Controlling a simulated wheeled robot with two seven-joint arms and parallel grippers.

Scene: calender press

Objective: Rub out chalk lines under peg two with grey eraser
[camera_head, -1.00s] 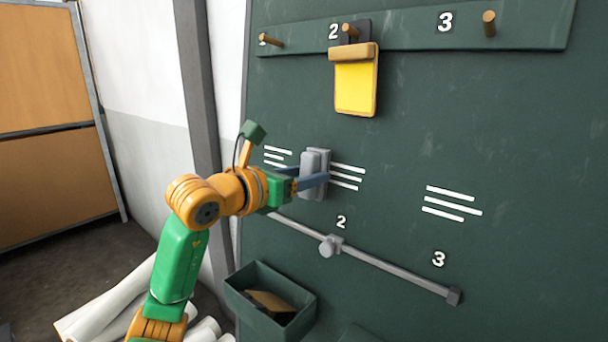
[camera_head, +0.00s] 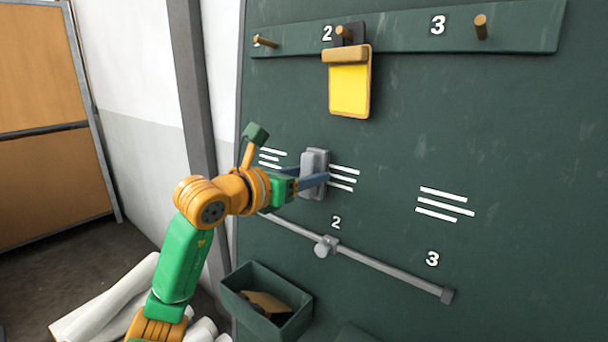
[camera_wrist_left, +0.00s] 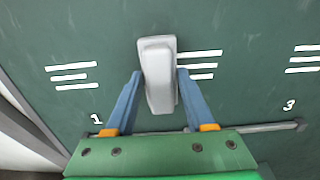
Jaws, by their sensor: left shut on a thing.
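The grey eraser (camera_head: 313,174) is upright against the green board, at the left end of the white chalk lines (camera_head: 343,178) under peg two (camera_head: 344,31). My left gripper (camera_head: 315,178) is shut on the eraser, one blue finger on each side. In the left wrist view the eraser (camera_wrist_left: 158,75) stands between the fingers (camera_wrist_left: 160,82), and the chalk lines (camera_wrist_left: 200,65) run out from its right side. Whatever lies behind the eraser is hidden. Whether it touches the board I cannot tell for certain. My right gripper is not in view.
A yellow wood-edged panel (camera_head: 349,90) hangs at peg two. Other chalk lines (camera_head: 444,203) are to the right, and more (camera_head: 270,157) to the left. A grey rail (camera_head: 385,264) with a knob runs below. A green bin (camera_head: 266,308) is at lower left.

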